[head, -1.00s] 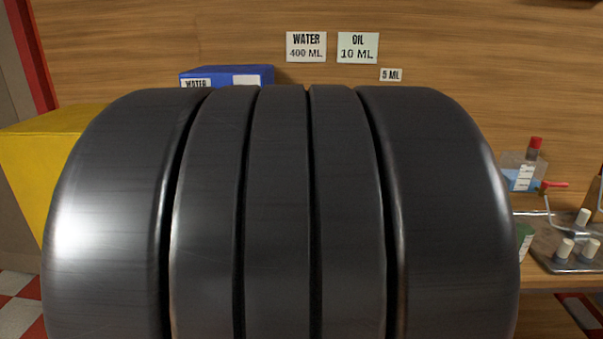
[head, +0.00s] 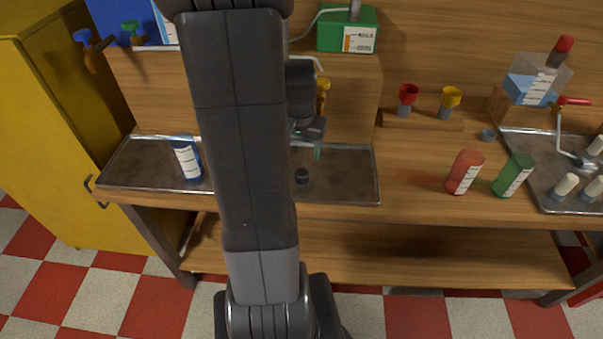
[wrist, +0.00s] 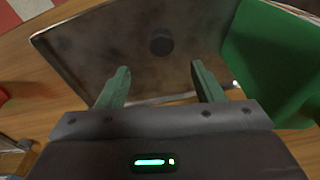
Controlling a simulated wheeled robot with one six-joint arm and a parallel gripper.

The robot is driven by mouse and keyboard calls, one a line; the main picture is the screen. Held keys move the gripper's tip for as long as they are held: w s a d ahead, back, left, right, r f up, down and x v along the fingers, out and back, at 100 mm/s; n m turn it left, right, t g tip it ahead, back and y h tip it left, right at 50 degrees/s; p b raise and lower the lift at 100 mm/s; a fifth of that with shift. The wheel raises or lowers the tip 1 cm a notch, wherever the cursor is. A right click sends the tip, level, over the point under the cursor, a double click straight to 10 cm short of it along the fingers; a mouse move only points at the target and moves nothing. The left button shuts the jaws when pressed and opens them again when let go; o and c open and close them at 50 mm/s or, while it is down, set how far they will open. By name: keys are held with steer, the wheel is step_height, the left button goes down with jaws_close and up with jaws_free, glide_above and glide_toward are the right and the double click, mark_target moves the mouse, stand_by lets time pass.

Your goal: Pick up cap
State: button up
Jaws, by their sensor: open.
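A small dark round cap (head: 301,176) lies on a metal tray (head: 345,180) on the wooden bench. In the wrist view the cap (wrist: 161,43) sits on the bare tray (wrist: 105,50), beyond my fingertips and roughly centred between them. My gripper (head: 306,143) is above the tray in the head view, partly hidden by my arm. In the wrist view my gripper (wrist: 160,70) has its two green fingers apart, with nothing between them. The cap is apart from both fingers.
A green block-like thing (wrist: 270,60) is close to the right finger. A small grey round piece (head: 488,134) lies farther right.

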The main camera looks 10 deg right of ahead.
mark_target(301, 173)
steer(key=shift+w+d+f, duration=0.1)
steer(key=shift+w+f, duration=0.05)
steer(key=shift+f, duration=1.3)
steer(key=shift+w+f, duration=0.2)
steer(key=shift+f, duration=1.25)
steer(key=shift+w+d+f, duration=0.1)
steer(key=shift+w+f, duration=0.05)
steer(key=shift+f, duration=1.3)
steer(key=shift+a, duration=0.1)
steer(key=c, duration=1.1)
